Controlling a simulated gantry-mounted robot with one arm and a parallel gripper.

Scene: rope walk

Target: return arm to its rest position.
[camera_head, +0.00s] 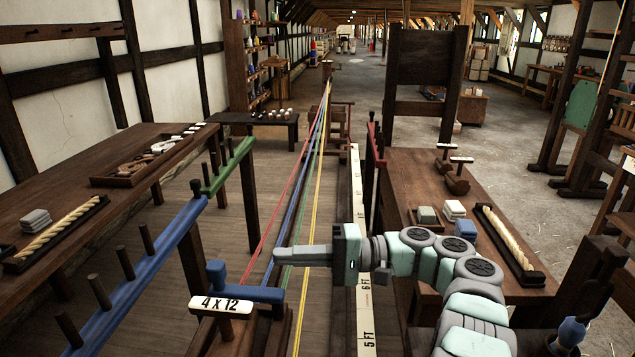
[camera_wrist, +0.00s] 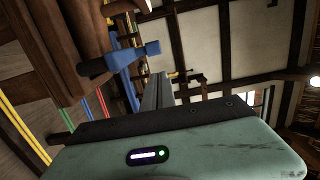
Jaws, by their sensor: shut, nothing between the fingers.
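My arm (camera_head: 470,275) reaches in from the lower right of the head view and bends left above the rope track. My gripper (camera_head: 285,255) points left, with its fingers shut and nothing between them. Its tip is above the blue peg bracket (camera_head: 250,292) and close to the coloured ropes in the picture; I cannot tell whether it touches any rope. In the wrist view, the green gripper body (camera_wrist: 200,155) fills the bottom and the grey fingers (camera_wrist: 158,92) extend upward. The blue bracket also shows in the wrist view (camera_wrist: 125,60), left of the fingers.
Red, blue, green and yellow ropes (camera_head: 312,150) run down the track. A marked white rule (camera_head: 362,240) lies beside them. A sign (camera_head: 226,305) reads 4 X 12. Benches stand on the left (camera_head: 50,200) and right (camera_head: 420,170). Open floor lies at the right (camera_head: 520,190).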

